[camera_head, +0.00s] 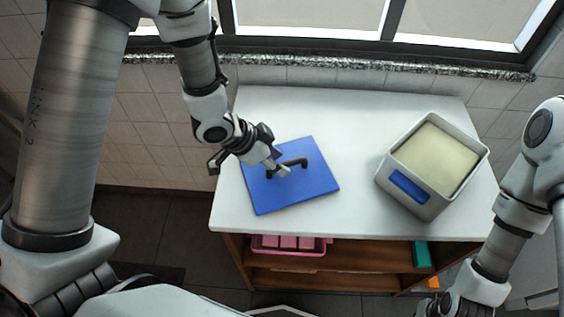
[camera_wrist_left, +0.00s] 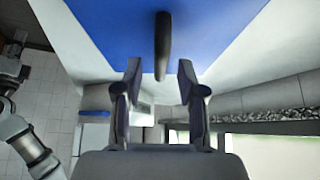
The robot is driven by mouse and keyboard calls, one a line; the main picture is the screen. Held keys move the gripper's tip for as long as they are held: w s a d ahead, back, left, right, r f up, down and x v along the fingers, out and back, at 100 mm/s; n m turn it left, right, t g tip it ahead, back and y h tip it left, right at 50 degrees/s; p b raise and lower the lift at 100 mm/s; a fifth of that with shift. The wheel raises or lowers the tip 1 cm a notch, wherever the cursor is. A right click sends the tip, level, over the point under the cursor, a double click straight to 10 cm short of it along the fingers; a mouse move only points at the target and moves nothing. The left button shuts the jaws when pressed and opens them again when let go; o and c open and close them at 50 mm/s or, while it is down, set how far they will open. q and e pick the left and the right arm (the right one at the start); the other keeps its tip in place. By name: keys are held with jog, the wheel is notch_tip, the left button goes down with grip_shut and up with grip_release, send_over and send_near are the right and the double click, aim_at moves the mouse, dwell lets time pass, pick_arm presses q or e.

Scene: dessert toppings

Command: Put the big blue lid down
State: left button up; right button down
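The big blue lid (camera_head: 300,192) is a flat blue square with a dark handle (camera_head: 296,163). It appears to lie flat on the left part of the white tabletop. My left gripper (camera_head: 279,168) is at the handle. In the left wrist view, its two fingers (camera_wrist_left: 160,82) stand apart, with a gap on each side of the handle (camera_wrist_left: 162,45); the blue lid (camera_wrist_left: 115,30) fills the top there. My right gripper (camera_head: 452,305) shows only partly at the bottom right edge; its fingers cannot be made out.
A grey container (camera_head: 426,203) with a pale yellow filling and a blue front panel stands on the right of the white table (camera_head: 350,120). The shelf below holds a pink tray (camera_head: 290,245) and a teal item (camera_head: 421,254). The table's middle and back are clear.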

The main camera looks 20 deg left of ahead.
pick_arm(q)
jog(key=p+v, duration=0.1)
jog(key=v, duration=0.8)
jog(key=shift+s, duration=0.15)
pick_arm(e)
jog(key=shift+r, duration=0.7)
pick_arm(q)
jog(key=shift+a+r, duration=0.1)
jog(key=shift+r, duration=0.05)
